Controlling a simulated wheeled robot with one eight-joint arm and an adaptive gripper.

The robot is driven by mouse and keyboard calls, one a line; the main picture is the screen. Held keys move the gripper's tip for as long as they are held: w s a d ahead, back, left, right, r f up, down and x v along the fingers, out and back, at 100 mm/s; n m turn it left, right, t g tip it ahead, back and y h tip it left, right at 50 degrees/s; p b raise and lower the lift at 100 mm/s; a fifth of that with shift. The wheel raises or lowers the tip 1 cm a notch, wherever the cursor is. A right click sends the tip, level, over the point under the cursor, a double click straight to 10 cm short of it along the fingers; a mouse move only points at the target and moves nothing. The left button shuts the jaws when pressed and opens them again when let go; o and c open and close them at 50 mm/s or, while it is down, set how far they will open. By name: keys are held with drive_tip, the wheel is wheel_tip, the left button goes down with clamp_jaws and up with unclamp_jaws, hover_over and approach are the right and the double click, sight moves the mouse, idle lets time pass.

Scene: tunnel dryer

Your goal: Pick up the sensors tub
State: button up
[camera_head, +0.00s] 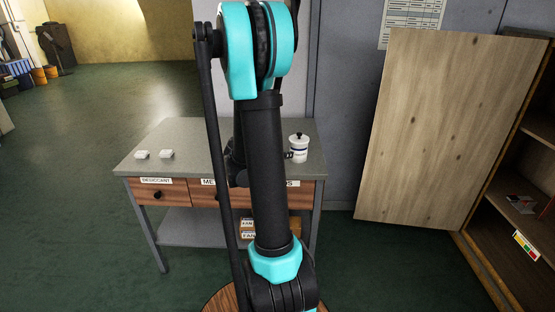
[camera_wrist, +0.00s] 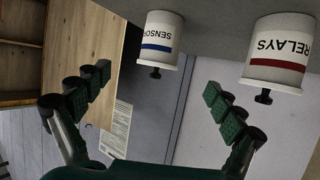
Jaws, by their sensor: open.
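The sensors tub (camera_wrist: 160,38) is white with a blue band, a dark knob and the word SENSOR showing; the wrist view shows it upside down. A white tub with a blue band (camera_head: 299,152) stands upright near the table's right back corner in the head view. My gripper (camera_wrist: 158,82) is open and empty, its two green-padded fingers spread wide with the sensors tub ahead, between their tips in the picture. In the head view my arm hides most of the gripper.
A relays tub (camera_wrist: 282,50) with a red band stands beside the sensors tub. The grey table (camera_head: 180,133) carries two small white items (camera_head: 154,155) at left and has labelled drawers. A wooden panel (camera_head: 440,130) and shelf (camera_head: 525,215) stand at right.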

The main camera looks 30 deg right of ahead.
sight(299, 146)
drive_tip(key=x, duration=1.1)
drive_tip(key=shift+w+a, duration=0.1)
drive_tip(key=shift+w, duration=0.1)
drive_tip(key=shift+r+x, duration=0.2)
drive_tip(key=shift+x, duration=2.95)
drive_tip(key=shift+c, duration=0.3)
drive_tip(key=c, duration=1.6)
drive_tip(key=shift+r, duration=0.15)
drive_tip(key=shift+c, duration=0.2)
